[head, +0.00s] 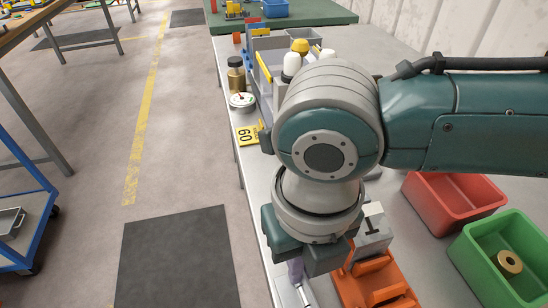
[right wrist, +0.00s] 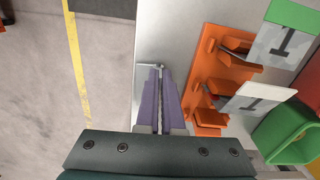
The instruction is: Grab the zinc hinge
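A thin grey metal piece, which looks like the zinc hinge (right wrist: 149,65), shows in the right wrist view at the tips of my right gripper. It has an L-shaped outline, with one arm pointing left and the other running down between the fingers. My right gripper (right wrist: 160,72) has two purple fingers close together, with the thin metal between them. In the head view the right gripper (head: 298,278) points down at the bench's near left edge, and the wrist hides most of it. How high the piece sits above the bench cannot be told. My left gripper is not in view.
An orange holder (head: 378,285) with grey labelled plates stands close right of the gripper. Red (head: 455,200) and green (head: 505,255) bins lie further right; the green one holds a brass ring (head: 509,262). A gauge (head: 242,100) and a yellow 60 card (head: 247,135) sit along the bench's left edge.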

